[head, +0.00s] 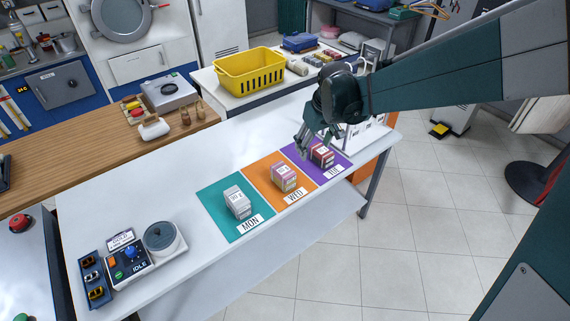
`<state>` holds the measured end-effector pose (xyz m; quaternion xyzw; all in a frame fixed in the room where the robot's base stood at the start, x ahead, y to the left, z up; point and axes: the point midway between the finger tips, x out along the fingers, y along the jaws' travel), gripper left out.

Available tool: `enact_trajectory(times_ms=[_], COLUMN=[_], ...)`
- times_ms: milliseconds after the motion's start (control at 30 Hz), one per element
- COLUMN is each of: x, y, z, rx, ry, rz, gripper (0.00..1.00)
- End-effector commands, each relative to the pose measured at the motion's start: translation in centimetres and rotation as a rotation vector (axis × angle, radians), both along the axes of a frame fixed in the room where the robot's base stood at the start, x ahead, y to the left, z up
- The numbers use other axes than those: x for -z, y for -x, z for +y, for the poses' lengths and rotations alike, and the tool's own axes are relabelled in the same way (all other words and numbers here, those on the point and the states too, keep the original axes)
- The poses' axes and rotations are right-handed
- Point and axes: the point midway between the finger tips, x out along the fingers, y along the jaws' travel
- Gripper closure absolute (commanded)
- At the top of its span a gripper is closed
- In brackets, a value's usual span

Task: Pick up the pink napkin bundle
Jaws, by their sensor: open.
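The pink napkin bundle (284,178) sits on the orange mat (262,168) marked WED, in the middle of a row of three mats. A white-grey bundle (237,202) sits on the teal mat (213,197) marked MON to its left. A dark red and white bundle (322,156) sits on the purple mat (340,163) to its right. My gripper (316,147) is open, with its fingers pointing down by the dark red bundle, up and to the right of the pink one. I cannot tell its exact height or whether it touches the dark red bundle.
A control box (131,260) with a round grey-lidded pot (160,238) stands at the white table's left end. The table (150,195) is clear between these and the mats. A yellow basket (250,72) stands on another table behind. White items stand behind my gripper, partly hidden.

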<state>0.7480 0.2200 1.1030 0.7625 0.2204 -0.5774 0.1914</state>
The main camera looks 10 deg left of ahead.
Motion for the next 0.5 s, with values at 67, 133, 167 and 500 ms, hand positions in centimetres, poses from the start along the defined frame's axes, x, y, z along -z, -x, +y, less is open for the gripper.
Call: enact_trajectory(times_ms=[67, 133, 167, 500], x=[1.1, 2.1, 2.5, 7.7], y=[-0.9, -1.6, -1.9, -4.6], z=[1.2, 2.1, 2.5, 6.9], rx=[-0.021, -0.039, -0.046, -0.133], ry=[0.004, 0.008, 0.009, 0.028], rz=[0.01, 0.021, 0.025, 0.069], gripper=[0.45, 0.45, 0.45, 0.45])
